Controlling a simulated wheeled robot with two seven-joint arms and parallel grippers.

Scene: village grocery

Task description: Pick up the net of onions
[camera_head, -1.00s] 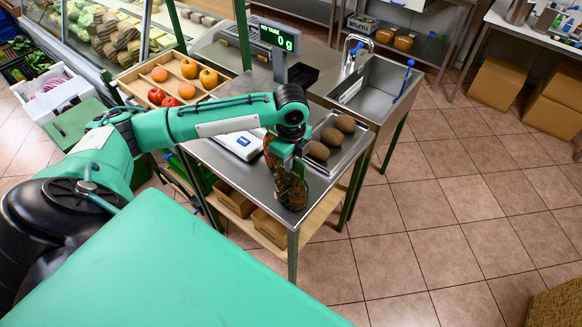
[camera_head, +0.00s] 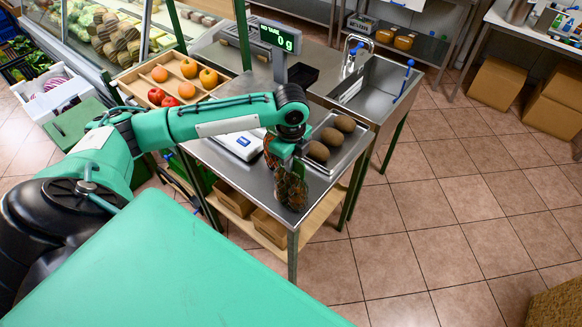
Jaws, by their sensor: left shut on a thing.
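The net of onions (camera_head: 291,192) is a dark reddish-brown bundle at the near end of the steel table (camera_head: 250,181). My left gripper (camera_head: 287,165) is right above it, pointing down, and is shut on the net's upper part. The fingertips are small and partly hidden by the wrist and the net. I cannot tell whether the bottom of the net touches the table. My right gripper is not in view.
A metal tray with brown potato-like items (camera_head: 317,151) lies just behind the net. A white scale (camera_head: 239,144) is to its left, with its display (camera_head: 279,38) behind. A fruit crate (camera_head: 128,85) stands back left, a sink (camera_head: 374,90) back right.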

